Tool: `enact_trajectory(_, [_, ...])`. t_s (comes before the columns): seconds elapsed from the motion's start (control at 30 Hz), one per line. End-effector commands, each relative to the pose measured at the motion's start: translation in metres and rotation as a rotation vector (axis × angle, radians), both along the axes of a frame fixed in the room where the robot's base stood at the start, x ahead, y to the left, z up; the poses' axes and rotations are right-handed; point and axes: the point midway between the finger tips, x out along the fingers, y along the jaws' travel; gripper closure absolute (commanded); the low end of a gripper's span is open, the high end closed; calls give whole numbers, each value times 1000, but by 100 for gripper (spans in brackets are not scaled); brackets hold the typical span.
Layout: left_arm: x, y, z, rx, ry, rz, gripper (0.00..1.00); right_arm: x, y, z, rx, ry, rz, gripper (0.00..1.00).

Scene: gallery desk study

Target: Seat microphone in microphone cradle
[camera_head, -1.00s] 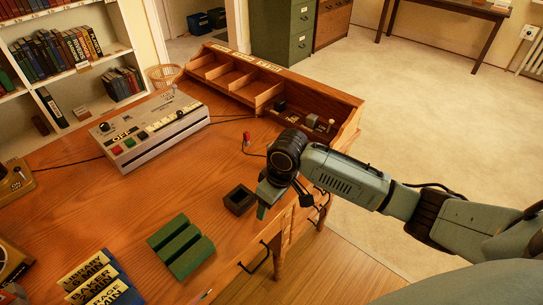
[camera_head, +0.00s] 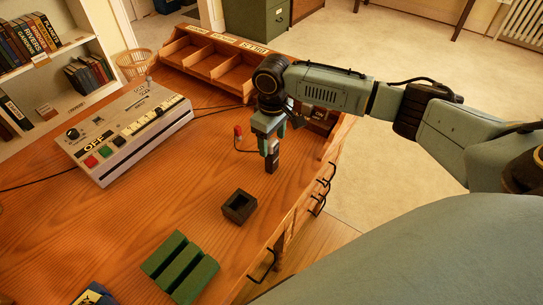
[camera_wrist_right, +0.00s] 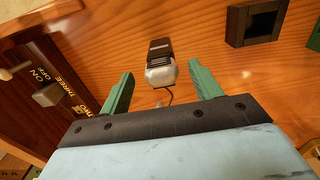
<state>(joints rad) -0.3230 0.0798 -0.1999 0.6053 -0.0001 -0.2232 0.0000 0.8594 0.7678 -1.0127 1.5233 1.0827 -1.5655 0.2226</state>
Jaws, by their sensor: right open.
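The microphone (camera_wrist_right: 160,66), black with a silver end and a thin cable, lies between and a little beyond my open right fingertips (camera_wrist_right: 160,85) in the right wrist view. In the head view its dark body (camera_head: 271,159) shows just under my right gripper (camera_head: 269,134), partly hidden by it. I cannot tell whether the fingers touch it. The microphone cradle, a dark square open box (camera_head: 238,206), sits empty on the desk, nearer and to the left of the gripper; it also shows at the top of the right wrist view (camera_wrist_right: 234,27). My left gripper is out of view.
A grey control console (camera_head: 128,130) stands at the left of the desk. A green ridged block (camera_head: 180,267) lies nearer than the cradle. A wooden pigeonhole unit (camera_head: 205,58) lines the far edge. A red-tipped plug (camera_head: 238,131) with a cable is beside my gripper.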

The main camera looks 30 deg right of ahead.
Motion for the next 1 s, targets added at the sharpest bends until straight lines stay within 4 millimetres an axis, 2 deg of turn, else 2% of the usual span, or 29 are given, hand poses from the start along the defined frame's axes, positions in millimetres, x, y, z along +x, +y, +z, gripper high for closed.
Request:
enact_trajectory(0.17, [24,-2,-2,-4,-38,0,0,-1,0,-14,-2,1,1,36])
enact_trajectory(0.3, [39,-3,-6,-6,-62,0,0,-2,2,-37,-3,1,0,36])
enact_trajectory(0.5, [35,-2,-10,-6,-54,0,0,-2,2,-56,-2,0,1,36])
enact_trajectory(0.73, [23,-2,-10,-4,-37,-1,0,-2,2,-56,-1,-2,2,36])
enact_trajectory(1.0, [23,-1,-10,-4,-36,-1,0,-2,2,-56,-1,-2,1,72])
